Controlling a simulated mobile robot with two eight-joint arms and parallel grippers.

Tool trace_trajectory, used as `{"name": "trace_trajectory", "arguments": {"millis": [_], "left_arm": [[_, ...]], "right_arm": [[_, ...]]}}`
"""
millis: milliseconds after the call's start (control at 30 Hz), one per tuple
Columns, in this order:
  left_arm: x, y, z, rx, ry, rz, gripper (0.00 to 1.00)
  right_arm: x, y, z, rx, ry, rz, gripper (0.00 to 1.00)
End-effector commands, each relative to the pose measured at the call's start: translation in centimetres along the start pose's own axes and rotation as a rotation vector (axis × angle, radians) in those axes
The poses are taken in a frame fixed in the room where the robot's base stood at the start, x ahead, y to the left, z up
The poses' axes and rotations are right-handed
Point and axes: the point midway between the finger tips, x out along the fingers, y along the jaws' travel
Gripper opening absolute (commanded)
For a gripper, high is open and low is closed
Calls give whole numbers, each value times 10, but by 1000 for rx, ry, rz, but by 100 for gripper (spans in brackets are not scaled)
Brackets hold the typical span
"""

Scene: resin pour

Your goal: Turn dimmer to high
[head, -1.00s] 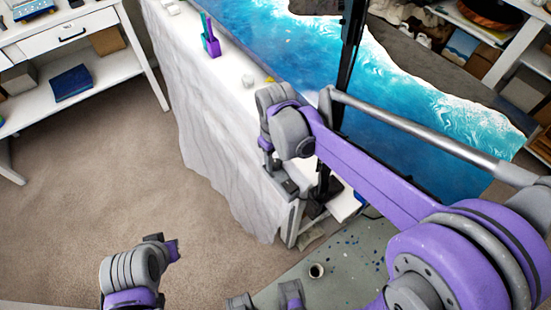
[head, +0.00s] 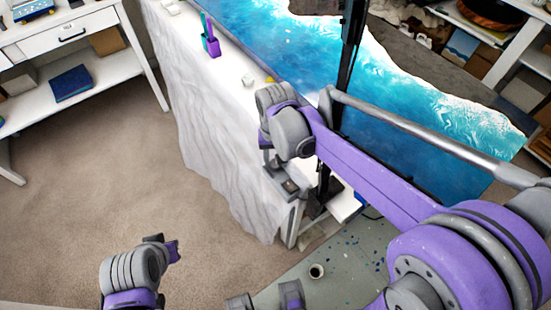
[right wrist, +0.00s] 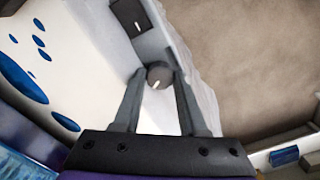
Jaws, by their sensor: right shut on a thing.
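The dimmer knob (right wrist: 158,73) is round and dark grey with a short white pointer mark, in the middle of the right wrist view. It sits on a grey side face by the table edge. My right gripper (right wrist: 158,84) has one finger on each side of the knob and is shut on it. In the head view my right gripper (head: 272,163) is at the table's near end, mostly hidden by its own wrist; the knob cannot be made out there. My left gripper (head: 168,248) is low at the left, over the floor, its fingers unclear.
A dark square switch plate (right wrist: 130,15) is beyond the knob. The covered table (head: 215,130) holds a blue and white resin panel (head: 420,110) and a purple cup (head: 211,45). A small cup (head: 316,271) stands on the speckled mat. Carpet at left is clear.

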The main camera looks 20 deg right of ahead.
Motion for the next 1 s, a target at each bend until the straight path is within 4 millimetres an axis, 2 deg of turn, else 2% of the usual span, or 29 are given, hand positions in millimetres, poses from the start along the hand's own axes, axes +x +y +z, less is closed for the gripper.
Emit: {"name": "trace_trajectory", "arguments": {"millis": [467,500,667,1000], "left_arm": [[0,0,0,0,0,0,0],[0,0,0,0,0,0,0],[0,0,0,0,0,0,0],[-1,0,-1,0,1,0,0]], "right_arm": [[0,0,0,16,1,0,0],[0,0,0,16,1,0,43],[0,0,0,15,0,0,72],[-2,1,-1,15,0,2,72]]}}
